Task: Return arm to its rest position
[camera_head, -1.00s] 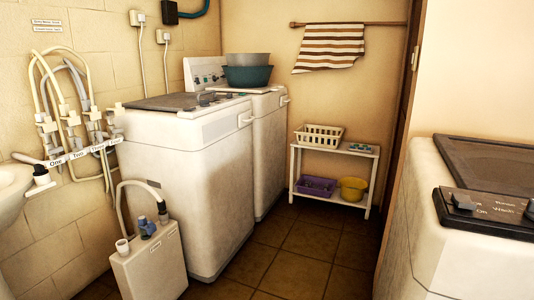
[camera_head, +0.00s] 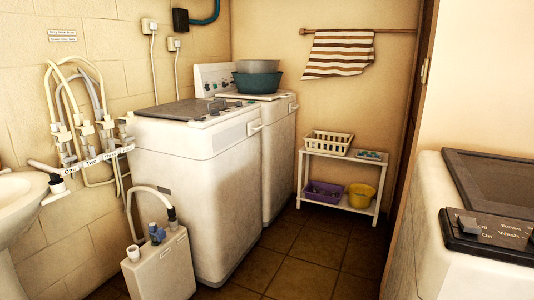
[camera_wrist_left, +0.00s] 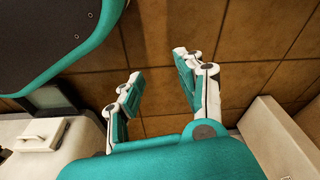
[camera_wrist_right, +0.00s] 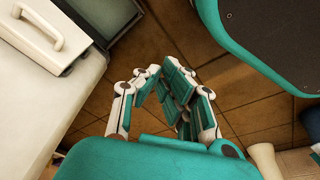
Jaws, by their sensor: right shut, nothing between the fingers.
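My left gripper (camera_wrist_left: 158,78) shows in the left wrist view with its two fingers spread apart. It is open and empty above the brown tiled floor. My right gripper (camera_wrist_right: 160,78) shows in the right wrist view with its fingers drawn together. It is shut with nothing held, also over the tiles. Neither gripper shows in the head view.
Two white washing machines (camera_head: 190,165) stand along the left wall, with a hose box (camera_head: 160,268) in front. A washbasin (camera_head: 22,205) is at far left. A white shelf (camera_head: 343,160) stands at the back. Another machine (camera_head: 425,220) is at right. Floor tiles (camera_head: 300,250) between are clear.

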